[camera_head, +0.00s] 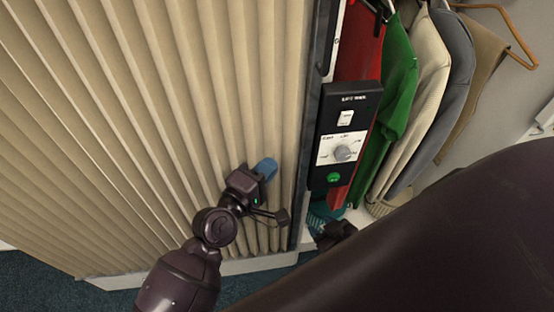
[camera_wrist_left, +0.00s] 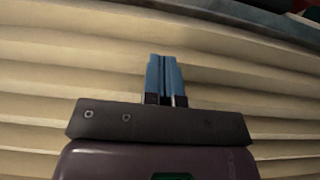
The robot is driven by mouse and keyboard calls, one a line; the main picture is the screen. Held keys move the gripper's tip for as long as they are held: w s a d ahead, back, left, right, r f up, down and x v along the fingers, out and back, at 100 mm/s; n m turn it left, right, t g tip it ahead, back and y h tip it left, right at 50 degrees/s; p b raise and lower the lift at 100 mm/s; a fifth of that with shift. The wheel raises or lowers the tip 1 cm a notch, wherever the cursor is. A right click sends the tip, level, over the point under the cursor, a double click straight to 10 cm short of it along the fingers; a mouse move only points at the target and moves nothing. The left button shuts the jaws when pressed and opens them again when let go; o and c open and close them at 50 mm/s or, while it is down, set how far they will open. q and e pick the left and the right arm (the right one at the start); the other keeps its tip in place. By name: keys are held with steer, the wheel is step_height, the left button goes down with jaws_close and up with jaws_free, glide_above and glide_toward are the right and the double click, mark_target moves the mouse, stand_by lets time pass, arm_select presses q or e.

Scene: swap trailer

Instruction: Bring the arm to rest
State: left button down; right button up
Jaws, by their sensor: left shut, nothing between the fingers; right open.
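My left gripper (camera_head: 266,169) is in front of a beige pleated folding door (camera_head: 200,90), with its blue fingers pointing up and to the right in the head view. In the left wrist view the two blue fingers of the left gripper (camera_wrist_left: 164,78) are together, with nothing between them, and the pleats (camera_wrist_left: 60,90) fill the background. I cannot tell whether the fingertips touch the pleats. A large dark purple link of my own arm crosses the lower right of the head view.
Right of the door's dark edge stands a black control panel (camera_head: 346,118) with a knob (camera_head: 342,153) and a green button (camera_head: 333,178). Behind it hang several garments, among them a green one (camera_head: 397,75). Dark blue carpet (camera_head: 50,282) shows at lower left.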

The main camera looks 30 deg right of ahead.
arm_select(q)
steer(key=v, duration=0.7)
steer(key=shift+s+r, duration=0.1)
steer(key=shift+s, duration=0.05)
steer(key=w+a+f+m+t+y, duration=0.2)
steer(key=a+m+y, duration=0.1)
steer(key=a, duration=0.4)
steer(key=w+a+f+m+t+y, duration=0.2)
steer(key=a+y, duration=0.1)
steer(key=a, duration=0.4)
steer(key=w+a+f+m+t+y, duration=0.2)
steer(key=w+a+m+y, duration=0.15)
steer(key=a, duration=0.35)
steer(key=s+a+f+n+g+y, duration=0.1)
steer(key=s+a+f+y, duration=0.2)
steer(key=s+a+f, duration=0.3)
steer(key=s+a+f+n+g+y, duration=0.1)
steer(key=s+a+f+y, duration=0.3)
steer(key=s+a, duration=0.5)
steer(key=a+f, duration=0.2)
steer(key=a, duration=0.1)
steer(key=shift+s, duration=0.25)
